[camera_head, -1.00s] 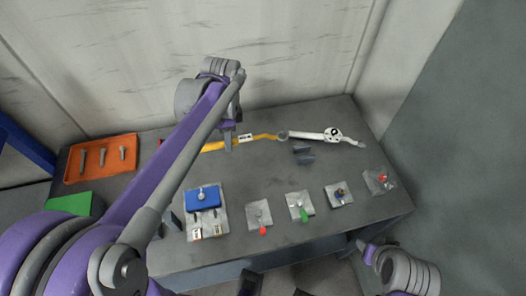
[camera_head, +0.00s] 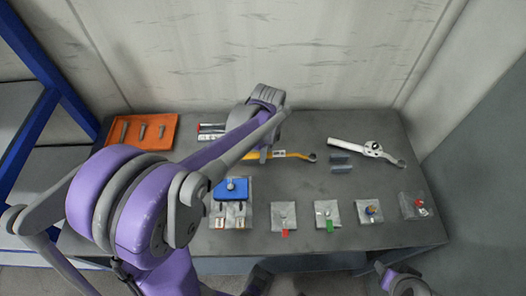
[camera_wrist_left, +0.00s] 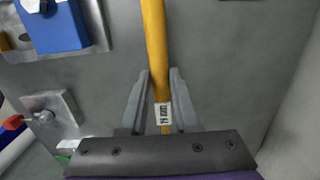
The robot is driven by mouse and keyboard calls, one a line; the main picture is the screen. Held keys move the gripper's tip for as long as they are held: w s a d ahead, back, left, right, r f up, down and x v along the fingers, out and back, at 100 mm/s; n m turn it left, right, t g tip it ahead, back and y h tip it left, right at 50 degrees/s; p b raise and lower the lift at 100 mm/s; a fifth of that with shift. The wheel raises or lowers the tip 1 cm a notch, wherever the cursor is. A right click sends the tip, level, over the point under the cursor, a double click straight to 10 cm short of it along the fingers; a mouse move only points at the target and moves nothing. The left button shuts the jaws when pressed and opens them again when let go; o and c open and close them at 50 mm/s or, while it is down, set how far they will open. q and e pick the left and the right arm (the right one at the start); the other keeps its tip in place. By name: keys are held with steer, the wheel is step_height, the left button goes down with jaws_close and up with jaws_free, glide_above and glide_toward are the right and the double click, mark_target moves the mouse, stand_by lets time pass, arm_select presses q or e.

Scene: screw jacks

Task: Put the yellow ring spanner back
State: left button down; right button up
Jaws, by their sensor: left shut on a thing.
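The yellow ring spanner (camera_head: 294,155) has a long yellow handle, a white label and a dark ring end on the right. In the head view my left forearm hides its left part. In the left wrist view the yellow handle (camera_wrist_left: 155,45) runs between the two grey fingers of my left gripper (camera_wrist_left: 160,78), with the label close to the jaws. The gripper is shut on the handle. In the head view the fingers are largely behind my arm. Whether the spanner touches the table is unclear. My right gripper is not visible; only part of my right arm shows at the bottom right.
A white-handled ratchet (camera_head: 368,150) and a grey block (camera_head: 341,163) lie to the right. An orange tray (camera_head: 141,131) with bolts is at the left. A blue block (camera_head: 231,190) and several plates with screws line the front. Bare table (camera_head: 310,185) lies between.

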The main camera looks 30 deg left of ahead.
arm_select(q)
steer(key=shift+f, duration=0.1)
steer(key=c, duration=0.7)
jaws_free()
steer(key=shift+o, duration=0.2)
steer(key=shift+r, duration=0.25)
step_height(320, 180, up, 11)
steer(key=p, duration=0.1)
steer(key=s+d+f+n+t, duration=0.2)
steer(key=s+n, duration=0.1)
steer(key=s, duration=0.1)
steer(key=s+d+f+n+t, duration=0.1)
steer(key=s+d+f+n, duration=0.1)
steer(key=s+d+n, duration=0.1)
steer(key=s+d+f+n+t, duration=0.2)
steer(key=s+d+f+n, duration=0.1)
steer(key=s+n, duration=0.2)
steer(key=shift+s+d+t, duration=0.25)
steer(key=shift+s+t, duration=0.05)
steer(key=shift+s, duration=0.7)
steer(key=shift+r, duration=0.1)
